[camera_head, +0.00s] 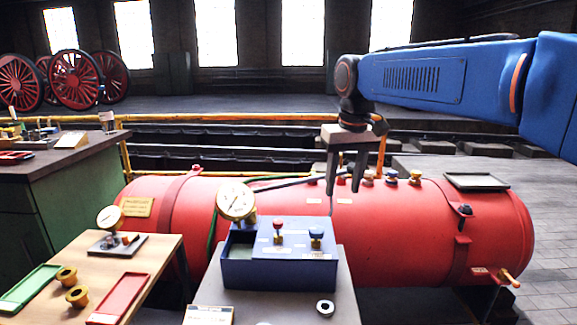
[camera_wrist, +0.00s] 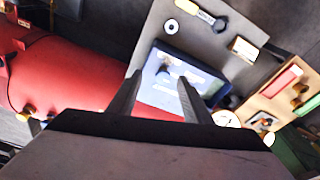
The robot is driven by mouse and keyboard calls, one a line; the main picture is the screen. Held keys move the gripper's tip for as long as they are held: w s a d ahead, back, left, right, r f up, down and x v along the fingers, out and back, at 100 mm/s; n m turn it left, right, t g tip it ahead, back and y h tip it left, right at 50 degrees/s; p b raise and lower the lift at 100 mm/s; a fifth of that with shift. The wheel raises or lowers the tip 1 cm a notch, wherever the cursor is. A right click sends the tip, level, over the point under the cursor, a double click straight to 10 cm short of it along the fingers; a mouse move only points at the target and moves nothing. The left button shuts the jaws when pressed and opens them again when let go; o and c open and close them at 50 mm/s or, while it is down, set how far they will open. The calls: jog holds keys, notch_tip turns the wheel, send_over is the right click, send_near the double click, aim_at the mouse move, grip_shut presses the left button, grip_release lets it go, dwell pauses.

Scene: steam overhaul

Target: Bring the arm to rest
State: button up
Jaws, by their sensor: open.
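My gripper (camera_head: 345,190) hangs from the end of my blue arm, pointing down over the red boiler (camera_head: 390,235). Its two dark fingers are apart with nothing between them. In the wrist view my gripper (camera_wrist: 157,85) also shows open and empty, with the blue box (camera_wrist: 165,95) in the background beyond the fingertips. In the head view the blue box (camera_head: 280,275) stands on a grey table in front of the boiler, with a red knob (camera_head: 277,228) and a blue knob (camera_head: 316,233) on its top.
A wooden table (camera_head: 150,262) at left holds a green tray (camera_head: 28,288), a red tray (camera_head: 118,298) and brass fittings. A gauge (camera_head: 236,201) stands by the blue box. Several brass fittings and a dark tray (camera_head: 477,181) sit atop the boiler. A yellow railing (camera_head: 220,117) runs behind.

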jog(key=s+d+f+m+t, duration=0.1)
jog(key=s+d+f, duration=0.4)
jog(key=s, duration=0.4)
jog(key=s+d+f+m+t, duration=0.1)
jog(key=s+d+f, duration=0.4)
jog(key=s+f, duration=0.3)
jog(key=s+d+f+m+t, duration=0.1)
jog(key=s+d+f, duration=0.4)
jog(key=s, duration=0.5)
jog(key=shift+d+f+h, duration=0.3)
jog(key=shift+f, duration=0.5)
